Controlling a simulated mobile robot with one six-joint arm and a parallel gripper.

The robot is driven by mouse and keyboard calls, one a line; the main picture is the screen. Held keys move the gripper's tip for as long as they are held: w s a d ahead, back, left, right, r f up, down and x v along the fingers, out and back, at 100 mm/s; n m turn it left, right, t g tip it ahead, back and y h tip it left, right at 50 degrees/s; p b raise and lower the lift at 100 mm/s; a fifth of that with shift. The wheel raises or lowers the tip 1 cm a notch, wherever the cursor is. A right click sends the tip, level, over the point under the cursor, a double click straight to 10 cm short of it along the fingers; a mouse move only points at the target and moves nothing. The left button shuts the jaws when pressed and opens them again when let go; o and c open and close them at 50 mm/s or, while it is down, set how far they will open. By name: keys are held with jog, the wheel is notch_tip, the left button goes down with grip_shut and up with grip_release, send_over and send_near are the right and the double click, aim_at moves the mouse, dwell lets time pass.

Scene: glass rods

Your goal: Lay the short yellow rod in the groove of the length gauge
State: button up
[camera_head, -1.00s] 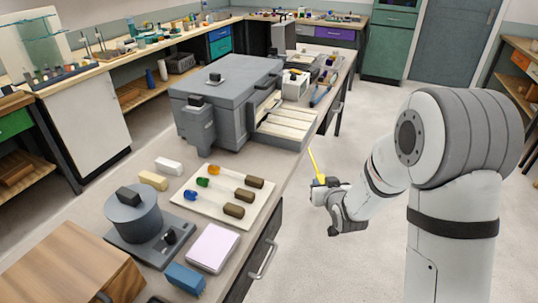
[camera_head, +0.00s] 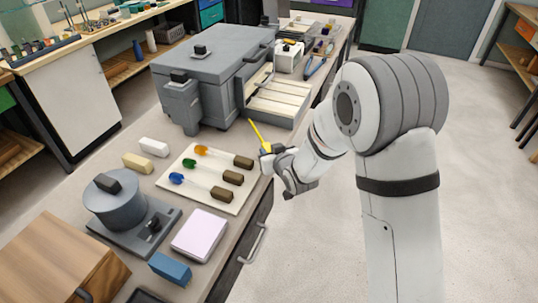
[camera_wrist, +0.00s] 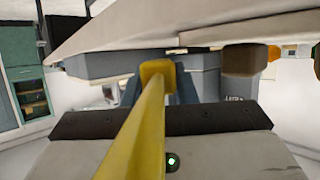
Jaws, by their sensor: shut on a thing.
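The short yellow rod (camera_head: 258,135) is held in my gripper (camera_head: 267,152), which is shut on it. The rod sticks out past the fingers, tilted up and to the left in the head view. In the wrist view the yellow rod (camera_wrist: 140,125) runs from the bottom edge up to a blunt end near the middle. My gripper is by the bench's right edge, just right of the pale board with brown blocks. I cannot make out for certain which thing is the length gauge, and its groove is not recognisable.
A pale board (camera_head: 212,204) carries coloured pieces and brown blocks (camera_head: 244,162). Behind it stands a large grey box (camera_head: 212,75) with a slatted open tray (camera_head: 285,101). A white box (camera_head: 289,57) and blue tool (camera_head: 317,67) lie farther back. Open floor is at right.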

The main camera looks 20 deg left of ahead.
jog(key=shift+f, duration=0.95)
jog(key=shift+f, duration=0.15)
jog(key=o, duration=1)
